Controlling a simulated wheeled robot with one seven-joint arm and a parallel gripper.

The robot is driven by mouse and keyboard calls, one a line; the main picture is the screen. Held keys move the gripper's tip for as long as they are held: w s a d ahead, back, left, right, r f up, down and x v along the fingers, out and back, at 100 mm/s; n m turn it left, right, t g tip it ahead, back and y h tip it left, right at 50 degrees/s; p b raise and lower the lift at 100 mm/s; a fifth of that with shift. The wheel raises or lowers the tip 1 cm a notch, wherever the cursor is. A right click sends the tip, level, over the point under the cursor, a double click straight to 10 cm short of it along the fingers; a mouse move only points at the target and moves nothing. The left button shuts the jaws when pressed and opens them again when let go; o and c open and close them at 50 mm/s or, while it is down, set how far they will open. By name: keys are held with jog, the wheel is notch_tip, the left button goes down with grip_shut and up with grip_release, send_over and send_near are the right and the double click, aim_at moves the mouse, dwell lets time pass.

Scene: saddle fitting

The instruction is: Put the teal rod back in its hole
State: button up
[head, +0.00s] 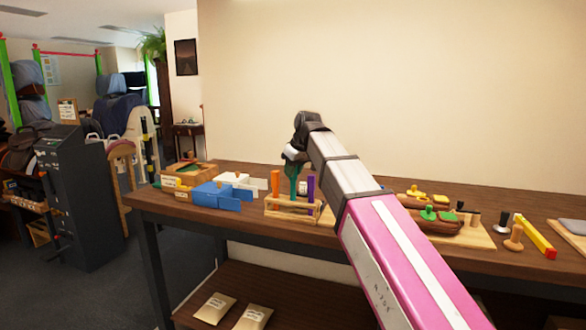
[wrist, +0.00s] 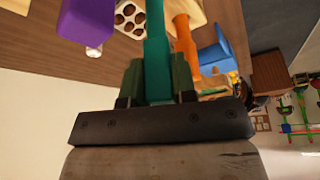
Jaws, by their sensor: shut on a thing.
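The teal rod (head: 293,187) hangs roughly upright below my gripper (head: 292,168) in the head view. My gripper is shut on it; in the wrist view the teal rod (wrist: 157,45) runs between the two dark green fingers (wrist: 158,80). The small wooden rack (head: 291,208) is directly below, with an orange rod (head: 275,182) to the left and a purple rod (head: 310,189) to the right. The rod's lower end is close to the rack's top; I cannot tell whether it is in a hole.
Blue box pieces (head: 220,196) and a wooden box (head: 188,173) stand left of the rack. To the right, behind my arm, are a board with yellow and green pieces (head: 438,215) and a yellow bar (head: 535,236). The orange rod (wrist: 185,42) is near the fingers.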

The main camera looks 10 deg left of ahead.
jog(key=shift+f, duration=1.55)
jog(key=o, duration=0.9)
